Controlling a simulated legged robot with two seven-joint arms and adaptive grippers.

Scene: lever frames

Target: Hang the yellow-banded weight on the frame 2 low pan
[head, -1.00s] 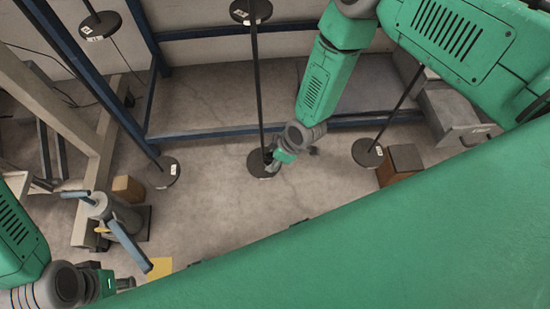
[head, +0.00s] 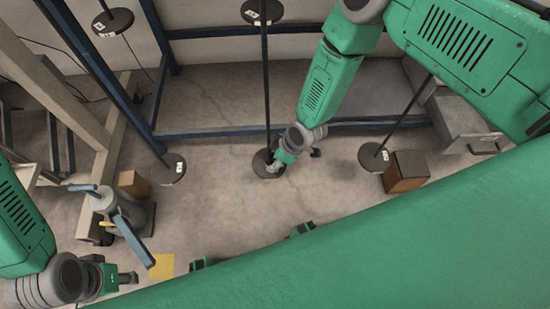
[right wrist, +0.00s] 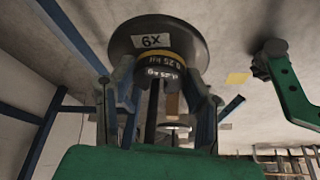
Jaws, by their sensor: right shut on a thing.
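The yellow-banded weight (right wrist: 172,66), marked 0.25, shows in the right wrist view between the fingers of my right gripper (right wrist: 163,88), which is shut on it. It sits close against a black round pan (right wrist: 160,35) labelled "6X" in that picture; I cannot tell whether it is hooked on. In the head view my right gripper (head: 280,162) is at the middle low pan (head: 264,170), and the weight is hidden. My left gripper (head: 127,278) is at lower left, away from the pans; its jaw opening is unclear.
Other low pans hang left (head: 174,176) and right (head: 372,158); upper pans hang left (head: 112,22) and centre (head: 262,11). A brown box (head: 408,172) stands by the right pan. A grey cylinder device (head: 125,215) and yellow square (head: 162,267) are at left.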

